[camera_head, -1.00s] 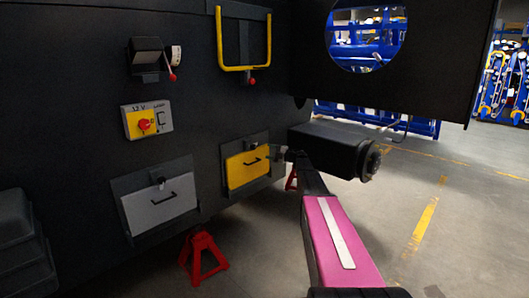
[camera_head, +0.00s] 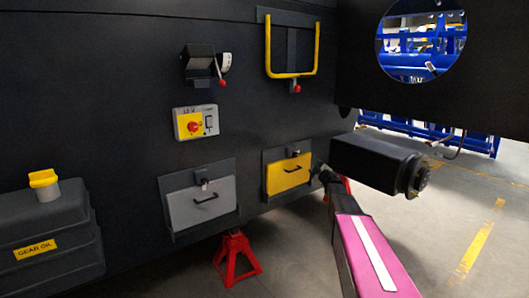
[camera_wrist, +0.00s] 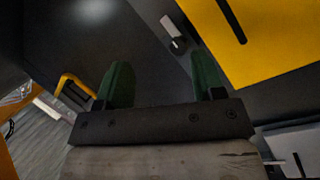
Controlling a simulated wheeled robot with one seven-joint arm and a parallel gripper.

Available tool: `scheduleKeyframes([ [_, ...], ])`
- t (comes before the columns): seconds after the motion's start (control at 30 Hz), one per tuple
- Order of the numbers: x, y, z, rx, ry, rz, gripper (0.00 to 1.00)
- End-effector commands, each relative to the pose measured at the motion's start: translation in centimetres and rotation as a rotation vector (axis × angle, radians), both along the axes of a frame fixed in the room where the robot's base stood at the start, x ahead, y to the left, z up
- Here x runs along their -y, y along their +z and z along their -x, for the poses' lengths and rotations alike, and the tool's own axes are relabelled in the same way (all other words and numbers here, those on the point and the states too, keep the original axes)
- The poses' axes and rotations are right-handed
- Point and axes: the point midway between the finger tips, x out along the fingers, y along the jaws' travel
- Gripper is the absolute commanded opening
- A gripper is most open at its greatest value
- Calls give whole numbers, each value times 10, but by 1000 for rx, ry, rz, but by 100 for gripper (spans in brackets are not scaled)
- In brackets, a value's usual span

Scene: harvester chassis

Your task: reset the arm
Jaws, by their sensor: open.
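My arm, with a magenta link and a white stripe, reaches in from the lower right in the head view. Its end, my gripper (camera_head: 321,168), is small there, just right of the yellow box front (camera_head: 288,175). In the wrist view my gripper (camera_wrist: 163,82) shows two dark green fingers spread wide apart with nothing between them. Part of the yellow box front (camera_wrist: 270,40) and its latch (camera_wrist: 173,32) lie beyond the right finger, apart from it.
A grey box front (camera_head: 200,205) and a 12 V switch panel (camera_head: 195,122) are on the black chassis wall. A yellow bar handle (camera_head: 267,45) is above. A black hub (camera_head: 375,162) juts out near my arm. A red stand (camera_head: 236,258) is below. Open floor lies right.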

Motion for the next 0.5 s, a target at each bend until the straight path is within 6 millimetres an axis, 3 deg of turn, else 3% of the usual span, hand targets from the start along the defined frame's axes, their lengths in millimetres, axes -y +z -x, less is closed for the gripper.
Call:
scheduleKeyframes([
  [0.03,0,-6,21,-48,-70,-40,63],
  [0.27,10,-57,94,-335,-392,-234,63],
  [0.5,-3,-121,204,-722,-658,-411,63],
])
